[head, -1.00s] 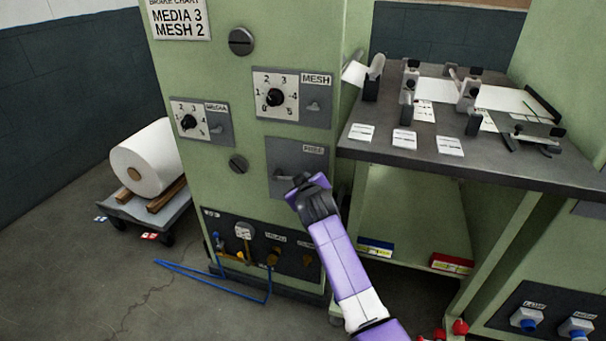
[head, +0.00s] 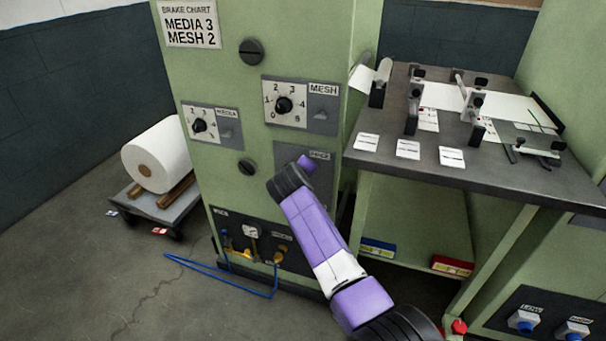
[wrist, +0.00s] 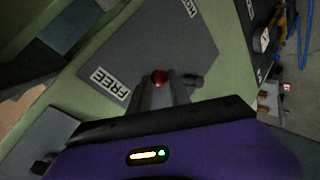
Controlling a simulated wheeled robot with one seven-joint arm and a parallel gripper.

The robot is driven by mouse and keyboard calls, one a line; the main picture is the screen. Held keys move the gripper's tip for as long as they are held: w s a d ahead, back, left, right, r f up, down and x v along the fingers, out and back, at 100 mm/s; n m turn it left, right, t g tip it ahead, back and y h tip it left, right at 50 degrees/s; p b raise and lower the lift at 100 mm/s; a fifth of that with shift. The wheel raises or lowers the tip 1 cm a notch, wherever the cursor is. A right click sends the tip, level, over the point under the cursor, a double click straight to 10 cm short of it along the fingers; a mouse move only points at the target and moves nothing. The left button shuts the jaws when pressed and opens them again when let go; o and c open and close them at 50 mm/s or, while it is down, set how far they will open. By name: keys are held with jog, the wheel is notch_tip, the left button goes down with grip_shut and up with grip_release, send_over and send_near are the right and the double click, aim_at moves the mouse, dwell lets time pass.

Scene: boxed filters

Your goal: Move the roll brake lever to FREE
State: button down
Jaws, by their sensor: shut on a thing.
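The grey brake panel (head: 288,153) is on the green cabinet front, partly covered by my arm in the head view. In the wrist view the panel (wrist: 135,45) carries a FREE label (wrist: 112,84) at left and another label (wrist: 190,8), partly cut off, at the upper right. The roll brake lever (wrist: 160,77) shows as a red tip between my grey fingers. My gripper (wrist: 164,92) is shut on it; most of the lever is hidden. In the head view my purple gripper (head: 305,164) is against the panel, and the lever is hidden.
The MESH dial panel (head: 300,103) is just above and the MEDIA dial panel (head: 212,124) is at upper left. Hose fittings (head: 250,240) lie below. A dark bench (head: 470,180) juts out at right.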

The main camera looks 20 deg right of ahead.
jog(key=shift+w+d+r, duration=0.1)
jog(key=shift+d+r, duration=0.1)
jog(key=shift+r, duration=0.05)
jog(key=c, duration=1.4)
grip_release()
jog(key=shift+o, duration=1)
jog(key=shift+f, duration=0.1)
jog(key=shift+a, duration=0.1)
jog(key=shift+f, duration=0.1)
jog(key=p+v, duration=0.1)
jog(key=v, duration=0.6)
jog(key=shift+s+r+p, duration=0.2)
jog(key=shift+s+p, duration=0.15)
jog(key=shift+p, duration=0.05)
jog(key=shift+a, duration=0.1)
